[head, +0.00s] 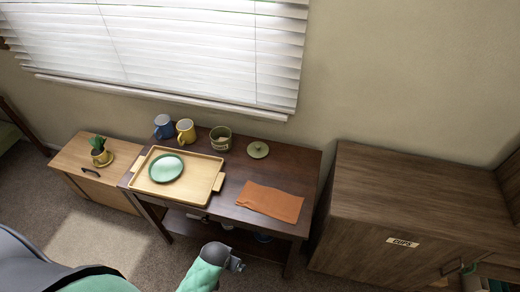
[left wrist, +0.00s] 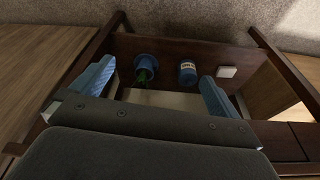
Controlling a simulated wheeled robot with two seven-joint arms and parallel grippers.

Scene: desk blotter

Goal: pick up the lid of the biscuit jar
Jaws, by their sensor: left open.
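The lid (head: 258,149) is a small round green disc with a knob, lying on the dark desk near its back edge. The biscuit jar (head: 221,139) is green and stands open to the left of the lid, with something pale inside. My left gripper (head: 235,265) is low in front of the desk in the head view, well apart from the lid. In the left wrist view my left gripper (left wrist: 156,74) is open, its two blue fingers spread with nothing held between them. The lid is not seen in that view. My right gripper is not visible.
In the left wrist view, a blue labelled container (left wrist: 187,72) and a blue pot (left wrist: 146,63) lie below. A brown cabinet (head: 420,190) stands right.

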